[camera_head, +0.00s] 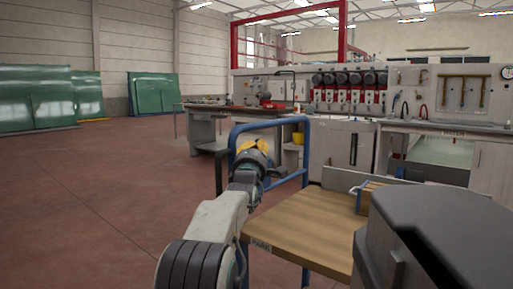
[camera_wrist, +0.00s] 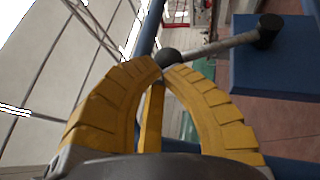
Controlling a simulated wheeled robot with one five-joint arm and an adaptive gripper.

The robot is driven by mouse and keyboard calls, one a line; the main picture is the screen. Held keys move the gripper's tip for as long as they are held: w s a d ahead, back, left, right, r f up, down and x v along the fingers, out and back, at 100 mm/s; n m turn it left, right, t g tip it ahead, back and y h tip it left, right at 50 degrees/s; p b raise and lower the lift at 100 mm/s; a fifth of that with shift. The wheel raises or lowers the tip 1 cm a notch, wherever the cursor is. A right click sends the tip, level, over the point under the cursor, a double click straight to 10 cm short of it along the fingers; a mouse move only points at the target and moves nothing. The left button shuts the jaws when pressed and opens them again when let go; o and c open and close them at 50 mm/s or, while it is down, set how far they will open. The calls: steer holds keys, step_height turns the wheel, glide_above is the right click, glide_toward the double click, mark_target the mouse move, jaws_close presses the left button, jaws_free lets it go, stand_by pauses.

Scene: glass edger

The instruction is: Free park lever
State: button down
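My gripper (camera_head: 255,152) reaches out in front of a blue tubular frame at the cart's far end in the head view. In the wrist view its curved yellow fingers (camera_wrist: 161,68) meet almost tip to tip, with nothing clearly held between them. A lever (camera_wrist: 222,45), a grey rod with a black end at each side, lies just beyond the fingertips. Its near black knob (camera_wrist: 168,57) appears right at the tips; I cannot tell whether they touch. The lever crosses in front of a blue panel (camera_wrist: 275,75). The lever is not clear in the head view.
Workbenches (camera_head: 235,118) and a machine (camera_head: 345,140) stand behind. Open floor (camera_head: 90,200) lies to the left.

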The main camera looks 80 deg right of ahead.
stand_by(0.4)
steer(key=d+p, duration=0.1)
steer(key=p, duration=0.1)
steer(key=r+y+p, duration=0.1)
steer(key=p, duration=0.1)
steer(key=shift+s+d+r+m, duration=0.15)
steer(key=shift+s+d+m, duration=0.2)
steer(key=shift+d+m, duration=0.05)
steer(key=shift+a, duration=0.15)
